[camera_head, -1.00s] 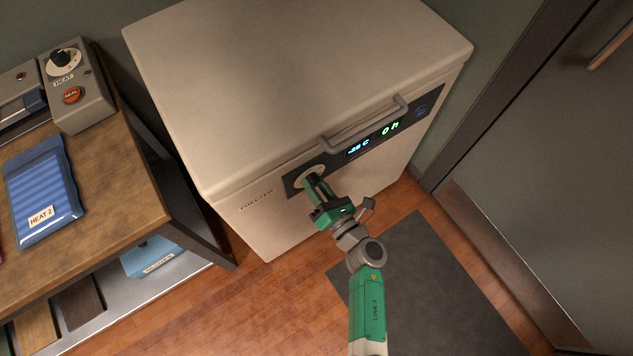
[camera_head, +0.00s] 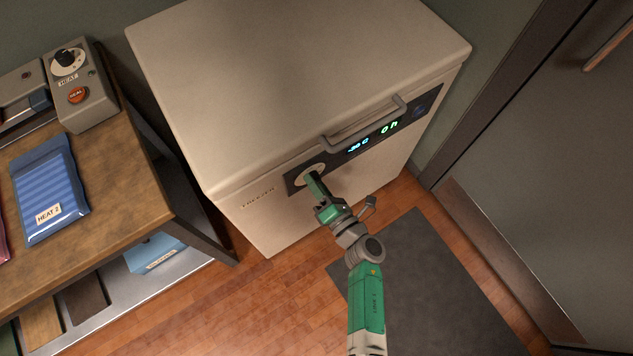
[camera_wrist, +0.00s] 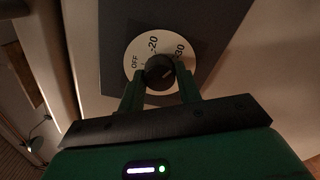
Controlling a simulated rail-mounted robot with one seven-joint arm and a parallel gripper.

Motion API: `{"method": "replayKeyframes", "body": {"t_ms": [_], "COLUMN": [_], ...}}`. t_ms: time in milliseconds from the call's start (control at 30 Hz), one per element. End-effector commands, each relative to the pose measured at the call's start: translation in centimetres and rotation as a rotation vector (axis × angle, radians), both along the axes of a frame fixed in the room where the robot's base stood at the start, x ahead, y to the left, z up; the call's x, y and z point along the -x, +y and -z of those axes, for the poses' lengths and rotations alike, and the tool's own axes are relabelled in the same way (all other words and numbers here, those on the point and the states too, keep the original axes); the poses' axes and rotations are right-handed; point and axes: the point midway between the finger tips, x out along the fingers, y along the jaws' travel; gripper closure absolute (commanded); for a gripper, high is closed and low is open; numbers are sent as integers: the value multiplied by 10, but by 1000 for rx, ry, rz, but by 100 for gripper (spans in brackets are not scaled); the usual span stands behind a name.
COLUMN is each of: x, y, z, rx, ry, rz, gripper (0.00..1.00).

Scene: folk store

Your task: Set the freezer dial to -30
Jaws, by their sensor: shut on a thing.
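The white freezer (camera_head: 290,80) has a dark panel (camera_head: 293,184) on its front with a pale round dial (camera_head: 303,172). In the wrist view the dial plate (camera_wrist: 140,47) carries the marks OFF, -20 and one ending in 30. My gripper (camera_head: 316,180) is shut on the dial's dark knob (camera_wrist: 160,70), one finger on each side. The gripper hides the knob in the head view, and the knob's exact pointing direction is hard to tell. The freezer's blue display (camera_head: 358,146) appears to read -30 C.
A wooden-topped bench (camera_head: 120,200) stands left, holding a sealer (camera_head: 82,95) and a blue pack (camera_head: 48,190). A dark mat (camera_head: 430,280) lies on the floor; a grey door (camera_head: 560,190) is at right.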

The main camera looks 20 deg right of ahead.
Motion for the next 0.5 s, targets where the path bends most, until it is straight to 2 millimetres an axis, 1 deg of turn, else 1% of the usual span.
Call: {"method": "replayKeyframes", "body": {"t_ms": [200,233,300,333,500], "x": [0,0,0,0,0], "y": [0,0,0,0,0], "z": [-1,-1,-1,-1,0], "rx": [0,0,0,0,0], "ry": [-1,-1,-1,-1,0], "rz": [0,0,0,0,0], "gripper": [89,60,47,44,44]}}
